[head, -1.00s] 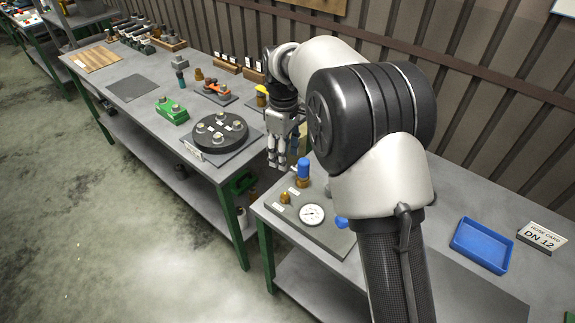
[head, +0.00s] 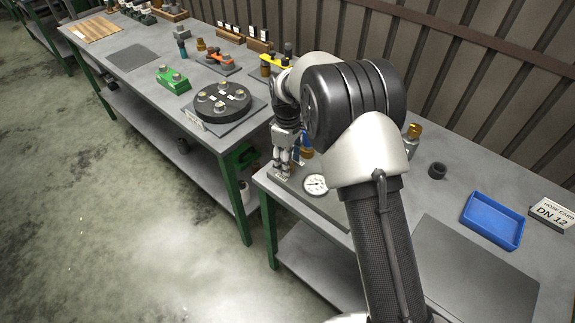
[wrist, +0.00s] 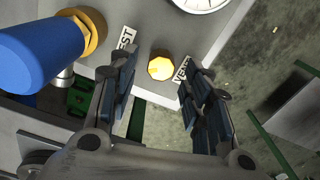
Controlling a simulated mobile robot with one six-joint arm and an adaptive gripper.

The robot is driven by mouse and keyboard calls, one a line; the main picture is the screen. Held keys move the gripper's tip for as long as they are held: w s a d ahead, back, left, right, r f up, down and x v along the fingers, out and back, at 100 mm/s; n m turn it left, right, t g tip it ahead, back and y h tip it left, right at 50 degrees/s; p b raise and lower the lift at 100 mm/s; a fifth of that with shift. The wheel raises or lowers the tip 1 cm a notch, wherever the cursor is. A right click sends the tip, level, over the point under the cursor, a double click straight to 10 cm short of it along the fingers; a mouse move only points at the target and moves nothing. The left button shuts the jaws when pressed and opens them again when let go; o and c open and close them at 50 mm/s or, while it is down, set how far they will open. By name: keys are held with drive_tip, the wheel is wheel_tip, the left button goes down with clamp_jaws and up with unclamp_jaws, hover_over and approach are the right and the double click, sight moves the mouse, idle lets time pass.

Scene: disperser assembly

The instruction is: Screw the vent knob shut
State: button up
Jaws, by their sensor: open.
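The vent knob (wrist: 161,68) is a small brass knob on the grey panel, with a label reading VENT (wrist: 182,70) beside it in the wrist view. My gripper (wrist: 160,90) is open, its two dark fingers on either side of the knob in the picture, with visible gaps to it. I cannot tell the height of the fingertips above the panel. In the head view my gripper (head: 281,172) points down over the panel (head: 318,198) and hides the knob.
A blue-handled valve with a brass collar (wrist: 93,30) stands close to the left finger in the wrist view. A round gauge (head: 315,184) sits on the panel. A blue tray (head: 492,220) and a dark ring (head: 437,171) lie farther right on the bench.

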drive_tip(key=shift+f, duration=0.65)
drive_tip(key=shift+c, duration=0.5)
drive_tip(key=c, duration=1)
